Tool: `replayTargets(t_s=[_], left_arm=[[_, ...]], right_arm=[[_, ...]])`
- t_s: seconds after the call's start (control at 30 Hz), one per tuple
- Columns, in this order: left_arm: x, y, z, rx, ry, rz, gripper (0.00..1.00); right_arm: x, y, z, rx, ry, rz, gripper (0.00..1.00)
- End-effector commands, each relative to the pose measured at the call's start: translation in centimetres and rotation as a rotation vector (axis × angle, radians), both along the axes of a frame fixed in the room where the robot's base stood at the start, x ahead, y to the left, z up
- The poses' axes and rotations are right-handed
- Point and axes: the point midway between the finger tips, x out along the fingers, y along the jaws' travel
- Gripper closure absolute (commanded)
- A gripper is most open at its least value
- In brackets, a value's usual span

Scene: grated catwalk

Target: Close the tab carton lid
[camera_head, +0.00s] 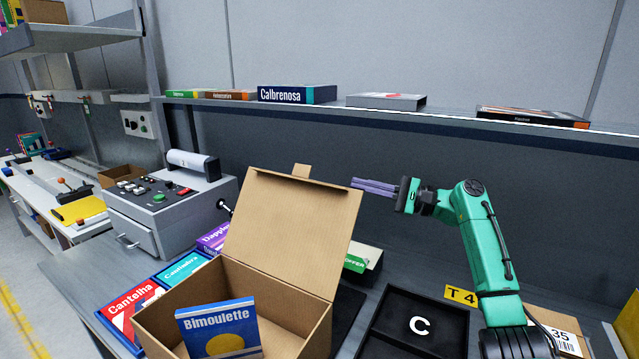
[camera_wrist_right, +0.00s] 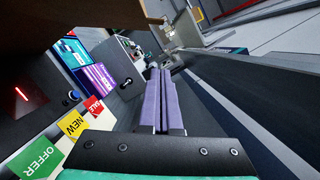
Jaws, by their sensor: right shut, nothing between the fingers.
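The tab carton (camera_head: 318,338) is an open brown cardboard box in the lower middle of the head view. Its lid (camera_head: 293,229) stands raised at the back, tilted backward, with a small tab (camera_head: 301,171) at its top edge. A blue Bimoulette box (camera_head: 218,328) stands inside it. My right gripper (camera_head: 356,184) is shut and empty. Its purple fingers point left, just right of the lid's top corner, and appear to be behind the lid. In the right wrist view, the shut fingers (camera_wrist_right: 160,98) show, with a dark brown panel edge along the top, likely the lid. My left gripper is not in view.
A black tray marked C (camera_head: 418,325) lies right of the carton. A grey control console (camera_head: 165,205) stands at the back left. A shelf (camera_head: 460,121) with several boxes runs behind my right gripper.

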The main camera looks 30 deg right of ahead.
Motion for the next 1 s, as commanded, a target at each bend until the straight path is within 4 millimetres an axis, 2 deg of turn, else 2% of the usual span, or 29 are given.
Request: replayTargets(t_s=[0.03, 0.07, 0.17, 0.33, 0.67, 0.83, 1.0], left_arm=[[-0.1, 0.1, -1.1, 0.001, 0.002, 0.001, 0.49], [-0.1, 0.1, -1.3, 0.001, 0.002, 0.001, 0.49], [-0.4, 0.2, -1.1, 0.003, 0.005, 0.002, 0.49], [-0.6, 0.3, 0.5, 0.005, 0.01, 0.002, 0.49], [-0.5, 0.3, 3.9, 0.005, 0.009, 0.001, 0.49], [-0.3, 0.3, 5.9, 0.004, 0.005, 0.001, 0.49], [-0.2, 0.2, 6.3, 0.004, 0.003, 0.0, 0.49]], right_arm=[[0.0, 0.0, -1.0, -0.001, -0.001, 0.0, 1.0], [0.0, 0.0, -1.3, -0.001, -0.001, 0.0, 1.0], [0.2, 0.2, -1.1, 0.0, -0.001, 0.001, 1.0], [1.9, 1.8, -0.2, 0.001, -0.001, 0.002, 1.0], [7.3, 6.6, 1.0, 0.003, -0.002, 0.001, 1.0], [6.3, 8.5, 2.3, -0.006, 0.002, -0.001, 1.0], [5.7, 9.4, 2.6, -0.002, 0.0, 0.0, 1.0]])
